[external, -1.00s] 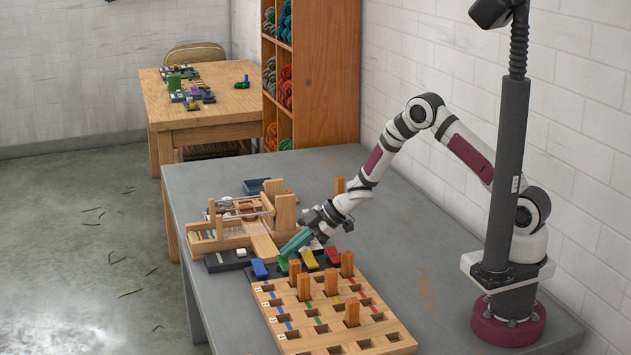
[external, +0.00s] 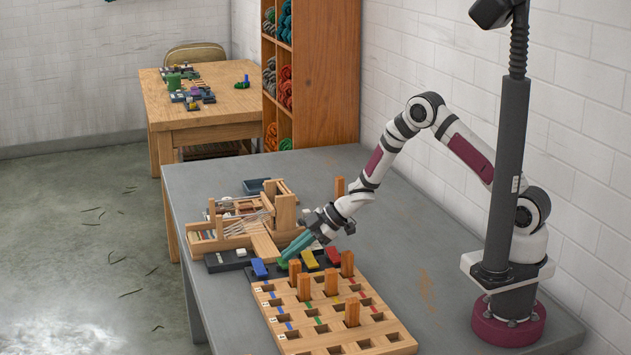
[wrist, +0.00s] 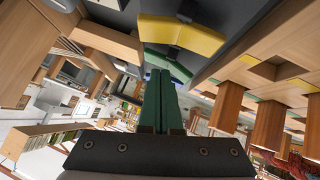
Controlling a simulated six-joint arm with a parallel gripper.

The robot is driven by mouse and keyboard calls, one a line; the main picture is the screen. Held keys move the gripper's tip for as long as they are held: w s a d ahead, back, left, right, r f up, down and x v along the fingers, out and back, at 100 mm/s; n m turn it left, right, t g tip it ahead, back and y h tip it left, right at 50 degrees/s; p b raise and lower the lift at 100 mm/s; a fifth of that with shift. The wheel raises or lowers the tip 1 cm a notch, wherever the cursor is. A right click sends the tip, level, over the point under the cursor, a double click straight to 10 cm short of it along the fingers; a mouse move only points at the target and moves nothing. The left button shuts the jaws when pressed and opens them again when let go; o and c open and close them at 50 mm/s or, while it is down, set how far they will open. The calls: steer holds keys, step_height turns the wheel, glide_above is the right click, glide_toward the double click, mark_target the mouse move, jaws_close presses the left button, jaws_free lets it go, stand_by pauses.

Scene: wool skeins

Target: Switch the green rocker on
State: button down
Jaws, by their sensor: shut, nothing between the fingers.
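The green rocker (external: 283,265) sits on a dark strip between the blue rocker (external: 259,268) and the yellow rocker (external: 309,259). My gripper (external: 287,257), with teal-green fingers, is shut and empty. It points down at the green rocker and covers much of it; I cannot tell whether they touch or which way the rocker is tilted. In the wrist view, the shut fingers (wrist: 158,90) reach toward the strip, with the yellow rocker (wrist: 185,34) beyond them.
A wooden peg board (external: 375,342) with upright orange pegs (external: 347,264) stands close in front of the strip. A wooden loom-like device (external: 205,243) stands behind it. A red rocker (external: 333,255) is on the right. The grey table is clear toward my base.

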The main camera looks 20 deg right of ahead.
steer(key=shift+r, duration=0.1)
step_height(320, 180, up, 4)
steer(key=shift+d+r, duration=0.15)
steer(key=shift+r, duration=0.1)
steer(key=w+v, duration=0.2)
steer(key=v, duration=0.7)
steer(key=shift+d+r, duration=0.2)
